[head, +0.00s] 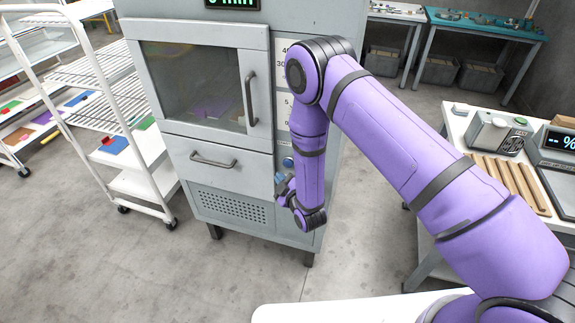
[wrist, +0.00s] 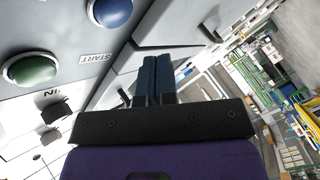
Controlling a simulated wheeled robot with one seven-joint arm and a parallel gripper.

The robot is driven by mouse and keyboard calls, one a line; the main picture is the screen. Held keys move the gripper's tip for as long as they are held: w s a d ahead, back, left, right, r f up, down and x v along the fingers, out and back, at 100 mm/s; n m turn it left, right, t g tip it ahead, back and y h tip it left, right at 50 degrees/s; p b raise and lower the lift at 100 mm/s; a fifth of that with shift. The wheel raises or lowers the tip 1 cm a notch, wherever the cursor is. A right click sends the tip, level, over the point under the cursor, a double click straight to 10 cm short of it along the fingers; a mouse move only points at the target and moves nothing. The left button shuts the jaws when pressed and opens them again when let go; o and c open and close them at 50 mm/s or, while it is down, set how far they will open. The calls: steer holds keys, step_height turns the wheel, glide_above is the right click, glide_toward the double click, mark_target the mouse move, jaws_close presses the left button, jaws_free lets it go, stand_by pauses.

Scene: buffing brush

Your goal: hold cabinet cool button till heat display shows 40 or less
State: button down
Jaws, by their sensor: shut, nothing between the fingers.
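The grey cabinet (head: 235,185) stands left of centre in the head view, with a windowed door and a drawer. A blue button (head: 287,162) shows on its right front strip, just above my gripper (head: 280,181). In the wrist view the blue button (wrist: 112,11) is at the top and a green button (wrist: 32,70) is at the left, with a START label (wrist: 96,58) between them. My gripper (wrist: 157,62) is shut and empty, its dark blue fingers together, right of and below the blue button in that view. I cannot tell contact with the panel. No heat reading is legible.
A green-lit display (head: 232,3) ending in "min" is cut off at the top edge. The door handle (head: 250,98) and drawer handle (head: 213,161) stick out. A white rack (head: 125,120) is at left, a bench with wooden strips (head: 508,182) at right.

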mark_target(288, 164)
steer(key=shift+w+d, duration=0.3)
steer(key=shift+w, duration=0.5)
steer(key=shift+w+d, duration=0.3)
steer(key=shift+w, duration=0.5)
steer(key=shift+w, duration=0.15)
stand_by(0.8)
steer(key=shift+w+d, duration=0.15)
steer(key=shift+w, duration=0.05)
steer(key=shift+w+d, duration=0.2)
steer(key=shift+w, duration=0.3)
stand_by(4.8)
